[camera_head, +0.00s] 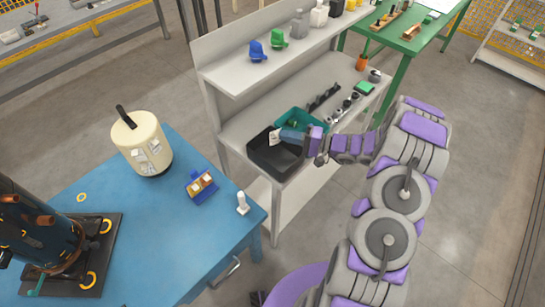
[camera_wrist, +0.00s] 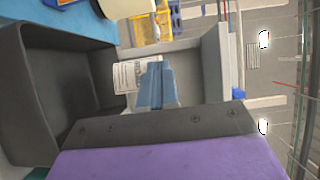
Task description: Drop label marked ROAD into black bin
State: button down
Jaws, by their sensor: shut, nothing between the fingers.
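The black bin (camera_head: 290,165) stands on the lower shelf of the grey bench, and its inside fills the left of the wrist view (camera_wrist: 40,95). My gripper (camera_head: 285,136) is shut over the bin's far side; its blue fingers show in the wrist view (camera_wrist: 152,88). A white printed label (camera_head: 274,138) shows right at the fingertips, also in the wrist view (camera_wrist: 128,77). I cannot tell if it touches them, and I cannot read its text. More labels (camera_head: 146,158) are on the cream cylinder (camera_head: 136,134) on the blue table.
A teal bin (camera_head: 299,122) sits right behind the black bin, with dark parts (camera_head: 324,97) to its right. The upper shelf (camera_head: 272,62) overhangs the back. The blue table (camera_head: 150,220) holds a small blue tray (camera_head: 201,185) and a white piece (camera_head: 242,203).

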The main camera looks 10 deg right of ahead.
jog(key=shift+d+f, duration=0.3)
jog(key=shift+f, duration=0.15)
jog(key=shift+d, duration=1.2)
jog(key=c, duration=1.7)
grip_release()
jog(key=shift+a, duration=0.3)
jog(key=o, duration=0.4)
jog(key=shift+a, duration=0.9)
jog(key=shift+d, duration=0.35)
jog(key=p+v, duration=0.1)
jog(key=v, duration=0.7)
jog(key=p+v, duration=0.1)
jog(key=v, duration=0.7)
jog(key=shift+s+d+f+p, duration=0.2)
jog(key=shift+s+d+p, duration=0.05)
jog(key=shift+p, duration=0.05)
